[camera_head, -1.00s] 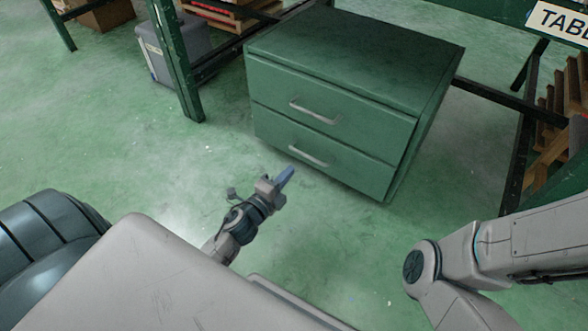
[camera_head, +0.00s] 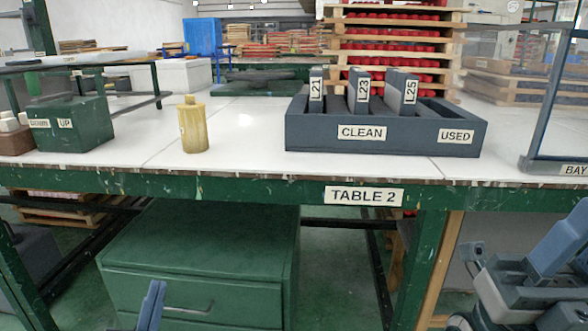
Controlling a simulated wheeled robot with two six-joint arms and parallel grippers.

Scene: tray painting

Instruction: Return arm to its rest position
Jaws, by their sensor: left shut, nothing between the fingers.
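My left gripper (camera_head: 150,306) shows at the bottom left, in front of the green drawer cabinet (camera_head: 200,255) under the table. Its blue fingers are together, pointing up, with nothing between them. The rest of that arm is below the picture. Part of my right gripper (camera_head: 560,238) shows at the right edge, below the table edge. Its blue fingers are partly cut off by the frame, and I cannot tell whether they are apart.
The white table (camera_head: 240,160) carries a yellow cylinder (camera_head: 194,128), a grey rack (camera_head: 300,135) marked CLEAN and USED with L21, L23 and L25 tools, and a green box (camera_head: 85,125) at left. A BAY holder (camera_head: 550,168) stands right. White tabletop is clear between the box and cylinder.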

